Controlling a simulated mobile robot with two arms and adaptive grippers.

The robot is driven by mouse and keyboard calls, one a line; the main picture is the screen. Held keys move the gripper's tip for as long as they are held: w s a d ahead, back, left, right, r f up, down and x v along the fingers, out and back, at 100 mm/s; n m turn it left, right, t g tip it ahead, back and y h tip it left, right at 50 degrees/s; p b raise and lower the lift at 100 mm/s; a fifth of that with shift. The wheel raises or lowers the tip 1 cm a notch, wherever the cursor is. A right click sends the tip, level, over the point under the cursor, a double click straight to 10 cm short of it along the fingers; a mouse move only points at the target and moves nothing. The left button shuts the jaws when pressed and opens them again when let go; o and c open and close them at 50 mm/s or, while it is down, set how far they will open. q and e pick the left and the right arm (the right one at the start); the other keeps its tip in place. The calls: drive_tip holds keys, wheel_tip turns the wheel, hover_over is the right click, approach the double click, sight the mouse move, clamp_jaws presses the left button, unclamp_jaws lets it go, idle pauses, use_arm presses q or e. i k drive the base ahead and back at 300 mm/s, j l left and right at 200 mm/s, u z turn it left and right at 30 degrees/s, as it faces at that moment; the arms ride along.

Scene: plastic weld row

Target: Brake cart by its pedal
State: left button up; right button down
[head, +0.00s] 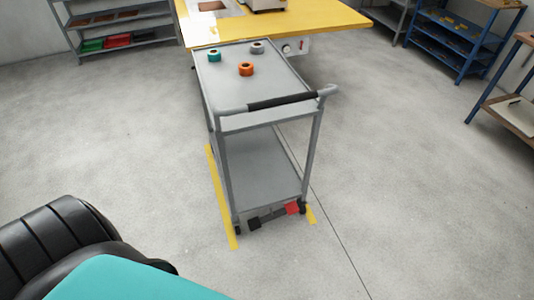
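A grey two-shelf cart (262,178) stands ahead of me, its black-gripped handle (283,101) on the near side. At its near bottom edge is a pedal bar with a red pad (292,208) on the right and a black pad (254,224) on the left. I cannot tell from this view whether the pedal is up or pressed. On the cart's top shelf stand a teal roll (214,55), an orange roll (246,69) and a grey roll (257,47). Neither gripper is in view.
Yellow floor tape (220,200) runs along the cart's left side, with a short piece at its near right corner. A yellow-topped table (320,17) stands behind the cart. Shelving (125,30) is at back left, blue racks (446,45) at right. The floor beside the cart is clear.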

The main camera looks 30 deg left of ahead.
sight(255, 224)
drive_tip(key=u, duration=0.95)
